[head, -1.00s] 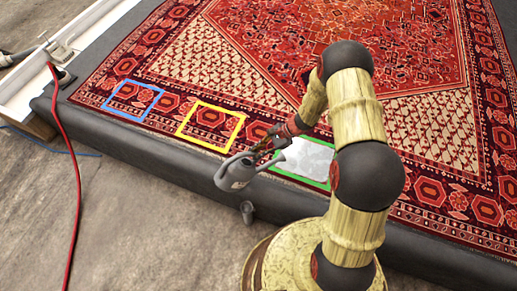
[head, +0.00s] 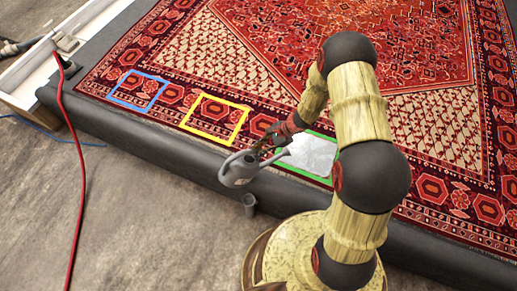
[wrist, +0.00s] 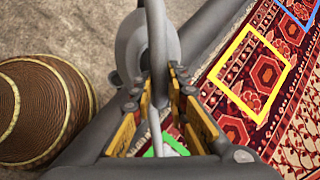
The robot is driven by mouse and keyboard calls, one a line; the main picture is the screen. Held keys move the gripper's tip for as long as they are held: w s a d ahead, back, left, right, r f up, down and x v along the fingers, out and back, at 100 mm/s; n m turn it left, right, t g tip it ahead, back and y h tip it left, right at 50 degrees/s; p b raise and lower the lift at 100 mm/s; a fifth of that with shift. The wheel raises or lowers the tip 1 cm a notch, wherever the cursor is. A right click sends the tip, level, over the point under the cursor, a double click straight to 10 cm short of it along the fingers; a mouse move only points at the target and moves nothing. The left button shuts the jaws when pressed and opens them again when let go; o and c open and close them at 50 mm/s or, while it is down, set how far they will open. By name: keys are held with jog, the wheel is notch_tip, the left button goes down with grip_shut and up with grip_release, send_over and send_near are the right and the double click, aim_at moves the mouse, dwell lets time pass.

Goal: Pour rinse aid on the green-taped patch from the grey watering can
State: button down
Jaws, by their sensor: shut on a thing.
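The grey watering can (head: 240,168) hangs in my gripper (head: 268,143), beyond the rug's near edge. Its spout points right, towards the green-taped patch (head: 333,178) on the rug. A pale grey-white covering fills most of that patch; my arm hides its right side. In the wrist view my gripper (wrist: 160,100) is shut on the can's handle, with the can's body (wrist: 130,45) beyond the fingers. A bit of green tape (wrist: 152,153) shows below the fingers. No stream of liquid is visible from the spout.
A yellow-taped square (head: 215,120) and a blue-taped square (head: 138,90) lie on the red rug (head: 400,60) to the left. A small grey cylinder (head: 249,205) stands at the dark padded edge (head: 150,148). A red hose (head: 80,180) runs down the left.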

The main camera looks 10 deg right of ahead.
notch_tip(320, 180, up, 2)
jog(key=t+h+p, duration=0.1)
jog(key=h+p, duration=0.1)
jog(key=h, duration=0.3)
jog(key=shift+a+n, duration=0.1)
jog(key=shift+n, duration=0.2)
jog(key=shift+r+h+p, duration=0.1)
jog(key=shift+h+p, duration=0.6)
jog(key=shift+h, duration=0.1)
jog(key=shift+t, duration=0.3)
jog(key=shift+d, duration=0.2)
